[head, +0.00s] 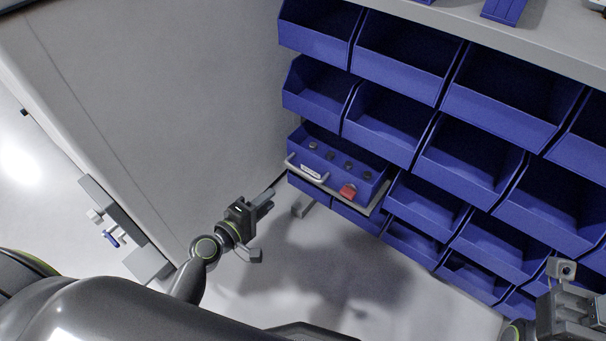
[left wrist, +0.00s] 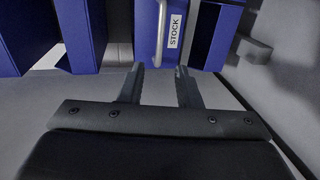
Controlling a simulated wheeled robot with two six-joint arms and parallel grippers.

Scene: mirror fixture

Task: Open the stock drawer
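The stock drawer (head: 338,165) is a blue box in the lower left of the bin rack, with a pale bar handle (head: 306,171) and a white label on its front. In the left wrist view its blue front (left wrist: 203,35) shows ahead, with the handle (left wrist: 160,32) upright in the picture beside the STOCK label. My left gripper (head: 267,201) is open and empty, pointing at the drawer, short of the handle and apart from it. Its two fingers (left wrist: 160,82) stand apart below the handle in the wrist view. My right gripper (head: 562,270) is partly seen at the right edge; its fingers are unclear.
Rows of open blue bins (head: 410,60) surround the drawer. Several dark round pieces and a red piece (head: 348,191) show at the drawer. A grey panel (head: 150,100) stands left, with a fixture with a blue lever (head: 111,239). The floor below is clear.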

